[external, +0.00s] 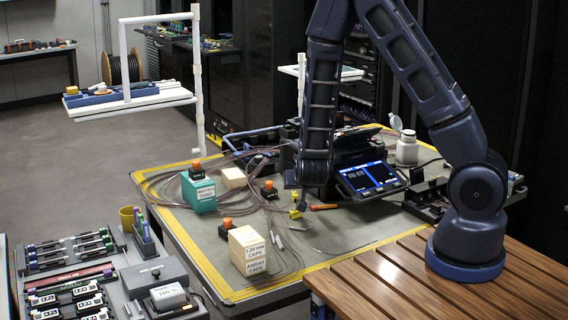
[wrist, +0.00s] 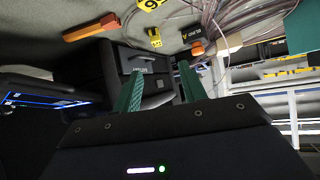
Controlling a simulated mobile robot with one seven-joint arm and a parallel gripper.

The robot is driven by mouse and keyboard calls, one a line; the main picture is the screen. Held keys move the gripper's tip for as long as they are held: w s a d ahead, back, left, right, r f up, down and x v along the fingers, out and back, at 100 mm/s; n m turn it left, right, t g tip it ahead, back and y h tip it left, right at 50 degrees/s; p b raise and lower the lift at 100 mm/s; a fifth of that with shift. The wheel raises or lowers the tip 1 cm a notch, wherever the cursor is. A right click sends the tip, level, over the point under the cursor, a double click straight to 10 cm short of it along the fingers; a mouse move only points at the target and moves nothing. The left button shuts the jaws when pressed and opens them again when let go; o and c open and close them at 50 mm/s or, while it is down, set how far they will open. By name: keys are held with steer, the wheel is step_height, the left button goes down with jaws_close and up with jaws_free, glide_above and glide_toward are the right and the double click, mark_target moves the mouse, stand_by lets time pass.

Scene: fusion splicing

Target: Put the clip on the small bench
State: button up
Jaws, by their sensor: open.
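My gripper (wrist: 160,78) is open, with two green fingers apart and nothing between them. In the external view its end hangs low over the grey-green mat, in front of the black splicing machine with a lit screen (external: 368,177). A small yellow piece (wrist: 154,37) lies on the mat beyond the fingertips, with an orange bar-shaped piece (wrist: 91,27) to its left. I cannot tell for sure which small piece is the clip. A bench with tools (external: 38,57) stands at the far left back; I cannot tell whether it is the small bench.
Loose fibre cables (wrist: 205,18) spread over the mat. A teal box (external: 198,193), a cream caps box (external: 247,250) and orange-topped pieces stand on it. A white hanging shelf (external: 130,103) is at back left. A grey tool tray (external: 70,262) stands at front left. Wooden slats (external: 365,285) are bare.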

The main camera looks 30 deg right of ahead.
mark_target(295, 193)
steer(key=shift+d+f, duration=0.1)
steer(key=shift+f, duration=0.2)
steer(key=x, duration=0.5)
steer(key=shift+x, duration=2.85)
steer(key=shift+s+f, duration=0.1)
steer(key=shift+s, duration=0.05)
steer(key=shift+c, duration=0.4)
jaws_close()
